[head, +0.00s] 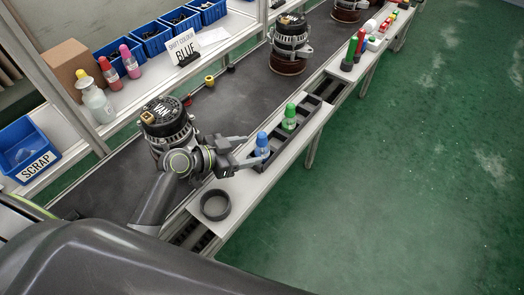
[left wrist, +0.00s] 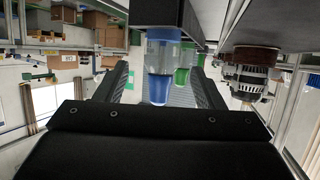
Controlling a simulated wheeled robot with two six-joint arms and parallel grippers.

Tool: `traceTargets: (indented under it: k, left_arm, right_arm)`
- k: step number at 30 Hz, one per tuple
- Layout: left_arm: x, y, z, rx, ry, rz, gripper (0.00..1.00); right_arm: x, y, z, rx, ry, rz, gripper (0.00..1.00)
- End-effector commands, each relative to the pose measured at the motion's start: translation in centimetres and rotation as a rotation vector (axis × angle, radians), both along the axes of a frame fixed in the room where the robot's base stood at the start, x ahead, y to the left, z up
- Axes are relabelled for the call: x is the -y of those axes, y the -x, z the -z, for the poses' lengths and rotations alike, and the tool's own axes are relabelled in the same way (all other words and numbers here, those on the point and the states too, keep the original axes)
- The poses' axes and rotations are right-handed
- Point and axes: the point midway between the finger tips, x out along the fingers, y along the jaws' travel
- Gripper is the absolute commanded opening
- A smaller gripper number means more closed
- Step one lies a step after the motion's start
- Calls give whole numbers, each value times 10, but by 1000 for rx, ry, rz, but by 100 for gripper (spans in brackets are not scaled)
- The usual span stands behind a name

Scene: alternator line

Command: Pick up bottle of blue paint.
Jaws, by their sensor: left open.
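The bottle of blue paint (head: 262,145) stands upright at the near end of a black rack (head: 312,110) on the line's side ledge. My left gripper (head: 254,150) is open, its two fingers reaching toward the bottle from the left, with the bottle at their tips. In the left wrist view the blue bottle (left wrist: 160,72) appears upside down between the open fingers, with no clear contact visible. A bottle of green paint (head: 289,118) stands just behind it in the same rack; it also shows in the left wrist view (left wrist: 183,72). My right gripper is out of view.
A black ring (head: 215,205) lies on the ledge near my arm. An alternator (head: 167,125) stands on the conveyor close to my wrist. A sign (head: 183,48) reads "SHIFT COLOUR BLUE". Red and pink bottles (head: 130,62) and a scrap bin (head: 25,150) are on the left shelf.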

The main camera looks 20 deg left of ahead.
Motion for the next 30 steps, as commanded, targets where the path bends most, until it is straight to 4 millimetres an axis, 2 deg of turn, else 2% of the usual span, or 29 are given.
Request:
traceTargets:
  k: [11,21,30]
  left_arm:
    - [19,-20,10,-1,2,0,62]
    - [45,-49,27,-1,1,0,62]
    - [47,-51,29,0,-1,0,62]
  right_arm:
    - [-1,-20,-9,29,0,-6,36]
    - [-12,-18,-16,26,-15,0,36]
    - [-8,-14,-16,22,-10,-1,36]
